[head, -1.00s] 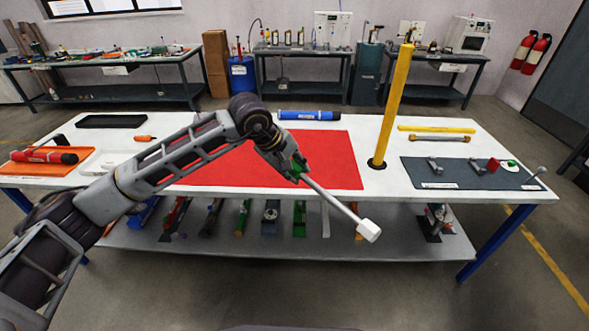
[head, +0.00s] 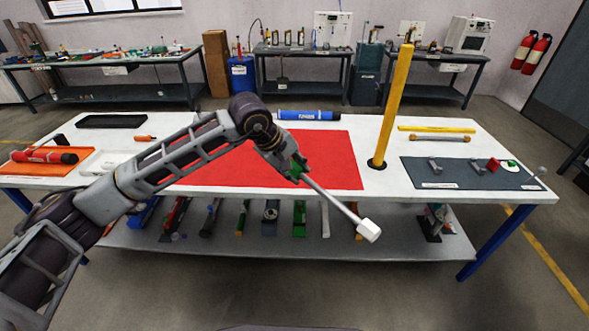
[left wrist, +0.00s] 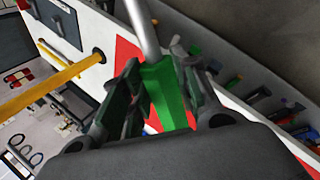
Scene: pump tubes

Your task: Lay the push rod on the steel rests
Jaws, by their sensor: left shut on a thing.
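The push rod (head: 335,203) is a thin grey rod with a white block at its lower end and a green grip at its upper end. My left gripper (head: 296,171) is shut on the green grip (left wrist: 165,92), which sits between its fingers in the left wrist view (left wrist: 160,85). The rod slants down to the right, its white end in the air before the table's front edge. Two small steel rests (head: 435,165) (head: 477,167) stand on the dark grey mat (head: 440,181) at the table's right, well apart from the rod. My right gripper is not in view.
A tall yellow tube (head: 394,105) stands upright in the white table (head: 385,185), left of the grey mat. A red mat (head: 320,160) covers the middle. A lower shelf (head: 300,246) holds several tools.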

